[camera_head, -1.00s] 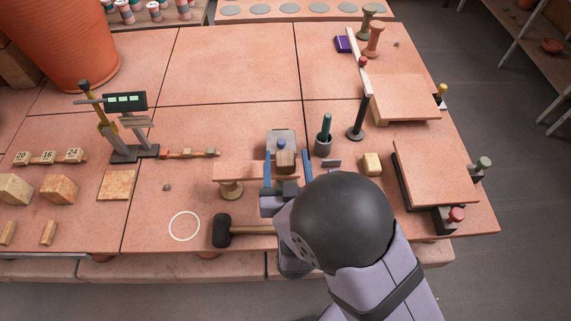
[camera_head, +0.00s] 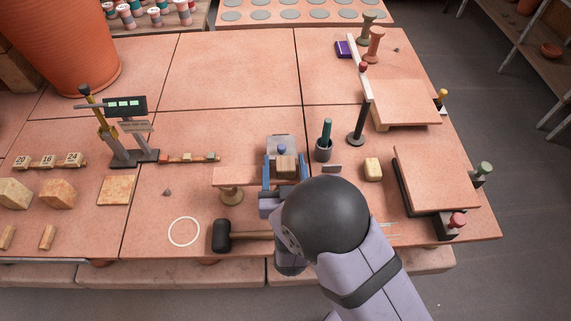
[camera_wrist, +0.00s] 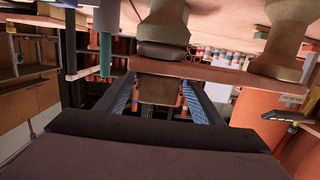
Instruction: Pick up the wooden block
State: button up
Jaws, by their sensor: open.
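The wooden block (camera_head: 286,168) is a small brown block on a narrow terracotta-coloured plank (camera_head: 232,176) raised on a round-footed stand. My gripper (camera_head: 285,162) is open, with its blue fingers on either side of the block. In the wrist view, which looks upside down, the block (camera_wrist: 160,90) is between the two fingers (camera_wrist: 160,98) and against the plank (camera_wrist: 205,76). Gaps show beside the block there. My arm hides the plank's right end in the head view.
A black mallet (camera_head: 222,236) lies in front of the plank. A grey cup with a teal-handled tool (camera_head: 324,149) and a pale block (camera_head: 373,169) stand to the right. A scale-like stand (camera_head: 133,155) is left. Clear tabletop (camera_head: 235,70) lies behind.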

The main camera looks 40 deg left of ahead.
aim_at(285, 156)
jog(key=shift+p+x, duration=0.35)
jog(key=shift+x, duration=1.4)
jog(key=shift+w, duration=0.1)
jog(key=c, duration=1.2)
jog(key=shift+o, duration=0.2)
jog(key=shift+r, duration=0.1)
notch_tip(285, 156, up, 10)
jog(key=shift+b, duration=0.45)
